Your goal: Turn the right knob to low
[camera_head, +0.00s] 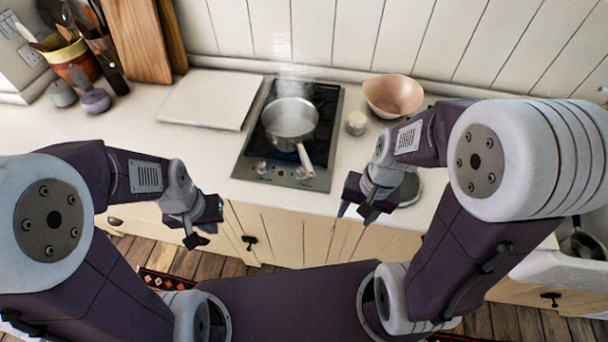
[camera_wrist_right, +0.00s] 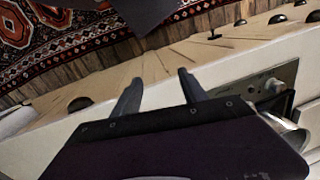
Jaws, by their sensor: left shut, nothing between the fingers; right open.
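The cooktop (camera_head: 236,171) is a dark hob with a metal front strip, set in the white counter. The right knob (camera_head: 300,173) sits on that strip, close beside the pan handle; its setting is too small to read. The left knob (camera_head: 261,167) is on the same strip. A steaming metal pan (camera_head: 290,118) stands on the hob, its handle pointing toward the front. My right gripper (camera_head: 355,213) is open and empty, right of the knobs near the counter's front edge. The right wrist view shows its spread fingers (camera_wrist_right: 160,78) and the cooktop strip (camera_wrist_right: 286,76). My left gripper (camera_head: 205,225) is shut and empty, left of the cooktop.
A pink bowl (camera_head: 393,96) and a small pale jar (camera_head: 356,123) stand right of the hob. A dark round dish (camera_head: 410,188) is partly hidden by my right arm. A white board (camera_head: 209,99) lies left. The counter front between my grippers is clear.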

